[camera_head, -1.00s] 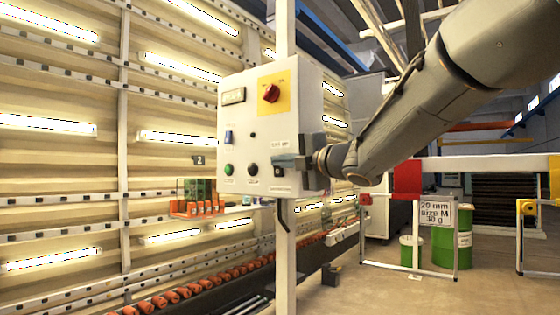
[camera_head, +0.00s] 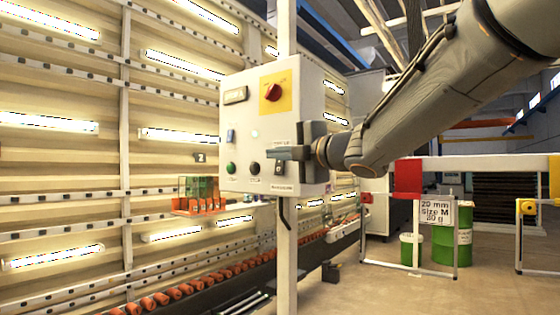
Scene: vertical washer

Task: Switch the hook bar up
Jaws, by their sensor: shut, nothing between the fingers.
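A white control box (camera_head: 240,117) hangs on a post in the middle of the head view. The fingers partly cover the label and the switch's upper edge. I cannot tell whether they touch the switch or which way its lever points.
A lit slatted washer wall (camera_head: 60,165) stands behind at left.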

